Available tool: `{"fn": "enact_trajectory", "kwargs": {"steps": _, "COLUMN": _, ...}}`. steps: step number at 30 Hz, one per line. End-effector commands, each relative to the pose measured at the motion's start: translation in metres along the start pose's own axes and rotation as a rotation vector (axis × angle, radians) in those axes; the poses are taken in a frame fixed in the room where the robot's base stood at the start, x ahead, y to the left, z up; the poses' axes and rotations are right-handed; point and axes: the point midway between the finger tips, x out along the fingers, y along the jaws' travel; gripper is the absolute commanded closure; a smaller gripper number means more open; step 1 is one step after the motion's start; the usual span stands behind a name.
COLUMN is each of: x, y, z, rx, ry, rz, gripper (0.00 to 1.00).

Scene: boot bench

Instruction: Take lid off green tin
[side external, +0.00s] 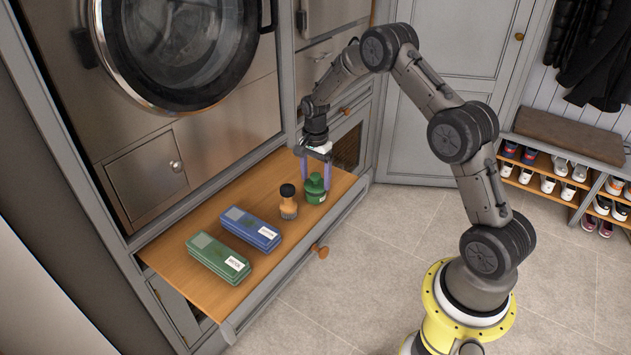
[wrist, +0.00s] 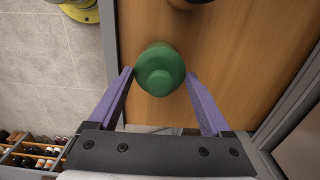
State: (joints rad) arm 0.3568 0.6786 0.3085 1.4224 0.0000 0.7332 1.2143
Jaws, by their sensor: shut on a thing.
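The green tin (side external: 316,198) stands upright on the wooden bench top, near its right end, with a small pale label on its front. Its green lid (side external: 315,182) has a raised knob and sits on top of the tin; I see no clear gap between them. In the wrist view the round lid (wrist: 160,68) hides most of the tin. My gripper (side external: 315,176) points down from above, its two purple fingers on either side of the lid. In the wrist view the fingertips (wrist: 159,74) are shut on the lid's edge.
A blue case (side external: 250,229) and a green case (side external: 217,258) lie farther left on the bench top (side external: 180,270). Cabinet fronts rise behind the bench.

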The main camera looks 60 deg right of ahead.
Motion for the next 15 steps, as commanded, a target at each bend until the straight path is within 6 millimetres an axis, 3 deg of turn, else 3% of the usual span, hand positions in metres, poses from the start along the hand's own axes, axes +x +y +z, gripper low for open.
{"fn": "enact_trajectory", "kwargs": {"steps": 2, "x": -0.015, "y": -0.001, "z": -0.001, "rx": 0.000, "ry": 0.002, "rz": -0.006, "gripper": 0.70}}
{"fn": "enact_trajectory", "kwargs": {"steps": 5, "x": -0.031, "y": 0.012, "z": 0.004, "rx": 0.000, "ry": 0.002, "rz": -0.004, "gripper": 0.69}}
{"fn": "enact_trajectory", "kwargs": {"steps": 11, "x": -0.074, "y": 0.046, "z": 0.017, "rx": 0.000, "ry": 0.002, "rz": -0.006, "gripper": 0.69}}
{"fn": "enact_trajectory", "kwargs": {"steps": 15, "x": -0.088, "y": 0.076, "z": 0.028, "rx": 0.000, "ry": 0.001, "rz": -0.003, "gripper": 0.69}}
